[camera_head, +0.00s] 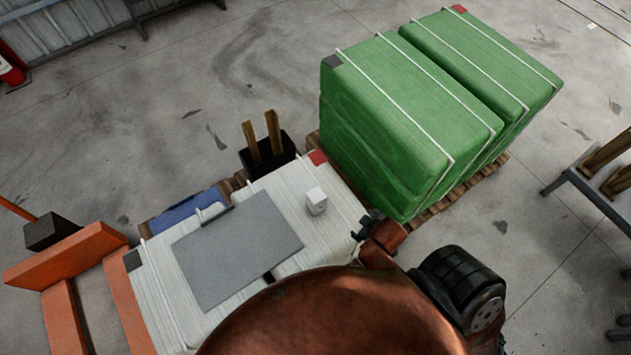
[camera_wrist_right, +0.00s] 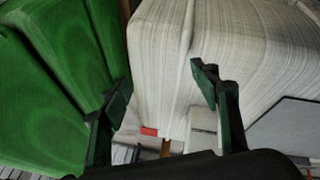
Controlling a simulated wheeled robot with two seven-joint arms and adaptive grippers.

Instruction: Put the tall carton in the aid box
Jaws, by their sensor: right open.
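A small white carton (camera_head: 316,201) stands on top of the strapped white bale (camera_head: 333,232), to the right of a grey sheet. I see nothing I can clearly identify as the aid box. My right gripper (camera_head: 363,226) is at the bale's right edge, to the lower right of the carton and apart from it. In the right wrist view my right gripper (camera_wrist_right: 163,88) is open with nothing between its fingers. A pale block (camera_wrist_right: 202,124) beyond the right finger may be the carton; I cannot tell. My left gripper is not in view.
A flat grey sheet (camera_head: 238,256) lies on the bales. Strapped green bales (camera_head: 400,120) stand on a pallet behind. A black bin (camera_head: 267,152) with wooden slats is behind the white bale. An orange pallet truck (camera_head: 70,258) is at left, a metal rack (camera_head: 592,195) at right.

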